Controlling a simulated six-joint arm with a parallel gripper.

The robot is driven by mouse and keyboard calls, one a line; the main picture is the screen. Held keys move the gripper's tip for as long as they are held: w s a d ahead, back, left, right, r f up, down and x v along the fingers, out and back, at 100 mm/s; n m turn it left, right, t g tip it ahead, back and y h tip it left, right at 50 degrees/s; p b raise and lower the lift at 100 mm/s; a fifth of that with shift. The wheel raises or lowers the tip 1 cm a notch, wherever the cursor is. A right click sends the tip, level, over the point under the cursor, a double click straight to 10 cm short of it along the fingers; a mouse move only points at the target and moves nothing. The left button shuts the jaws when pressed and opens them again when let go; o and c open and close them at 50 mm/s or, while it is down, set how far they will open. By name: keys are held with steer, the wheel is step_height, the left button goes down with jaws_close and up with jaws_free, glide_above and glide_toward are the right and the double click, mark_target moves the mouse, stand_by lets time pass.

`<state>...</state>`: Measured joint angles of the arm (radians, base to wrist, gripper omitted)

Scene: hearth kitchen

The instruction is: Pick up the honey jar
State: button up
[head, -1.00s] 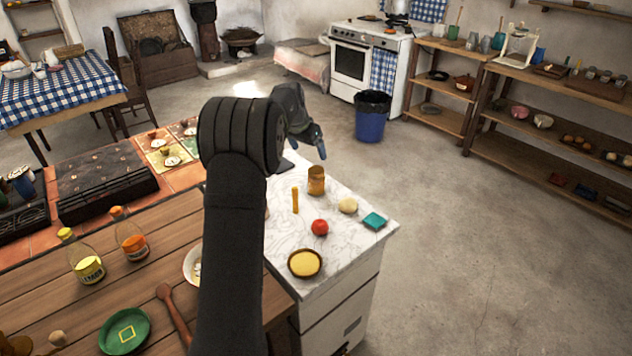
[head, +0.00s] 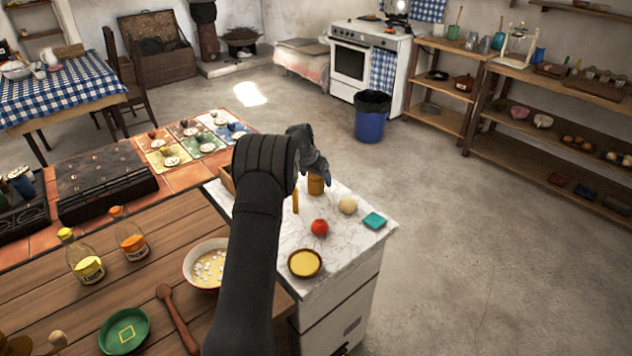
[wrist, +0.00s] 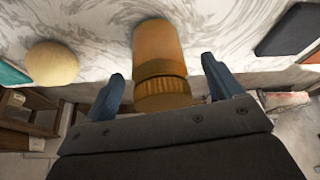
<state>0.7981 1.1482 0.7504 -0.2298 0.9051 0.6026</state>
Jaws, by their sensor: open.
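The honey jar (head: 316,184) is an amber jar with a ribbed lid, standing on the white marble counter (head: 345,245). In the head view my gripper (head: 322,172) is right at the jar and covers part of it. In the wrist view the jar (wrist: 160,60) lies between and just beyond the two blue fingers of my gripper (wrist: 165,88), with its lid end nearest the gripper. The fingers are apart, with a gap on each side of the jar. My gripper is open and holds nothing.
A dark flat item (wrist: 290,29) shows in the wrist view. The floor right of the counter is clear.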

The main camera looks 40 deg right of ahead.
steer(key=shift+x, duration=1)
steer(key=c, duration=1.4)
steer(key=shift+r, duration=0.1)
steer(key=shift+c, duration=0.3)
